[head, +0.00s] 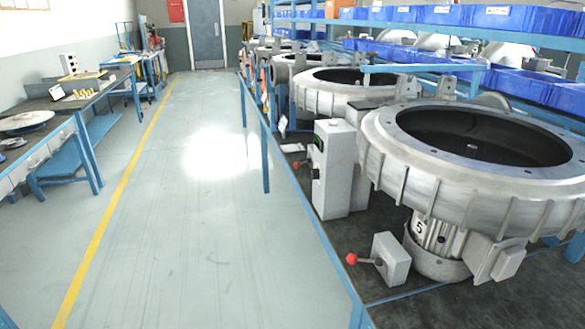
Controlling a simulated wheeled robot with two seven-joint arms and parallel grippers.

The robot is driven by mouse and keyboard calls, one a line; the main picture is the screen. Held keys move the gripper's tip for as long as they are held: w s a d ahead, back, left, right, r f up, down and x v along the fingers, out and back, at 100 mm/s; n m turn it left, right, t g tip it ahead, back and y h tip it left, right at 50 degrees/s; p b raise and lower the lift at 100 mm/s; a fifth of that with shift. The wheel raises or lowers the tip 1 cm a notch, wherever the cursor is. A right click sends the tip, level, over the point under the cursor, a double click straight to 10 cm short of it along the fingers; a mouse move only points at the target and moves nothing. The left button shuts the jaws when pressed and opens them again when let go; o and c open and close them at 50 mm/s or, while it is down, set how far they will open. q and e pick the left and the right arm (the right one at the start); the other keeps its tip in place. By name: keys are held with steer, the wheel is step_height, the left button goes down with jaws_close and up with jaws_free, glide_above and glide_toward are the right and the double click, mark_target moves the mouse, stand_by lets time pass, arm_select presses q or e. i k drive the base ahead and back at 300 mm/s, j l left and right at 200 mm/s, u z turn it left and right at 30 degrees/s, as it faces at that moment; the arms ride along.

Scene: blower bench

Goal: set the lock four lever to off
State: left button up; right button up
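A small grey lock box (392,258) sits at the front right on the dark bench top. Its lever (352,258) points left and ends in a red ball. The blower above it carries the number 5 (419,227). Farther back, another lever with a red ball (297,165) sticks out left beside a tall grey control box (335,165). No label reading four is legible, so I cannot tell which lever is lock four or how its positions are marked. Neither of my grippers is in view.
Large round grey blowers (470,140) line the right-hand bench, whose blue edge rail (315,210) borders the aisle. Blue bins (490,18) fill shelves behind. The pale floor (200,230) is clear. A workbench (60,115) stands at the left.

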mark_target(296, 165)
steer(key=i+j, duration=0.5)
steer(key=i, duration=0.2)
steer(key=i+j+z, duration=0.15)
steer(key=i+j, duration=0.35)
steer(key=i, duration=0.2)
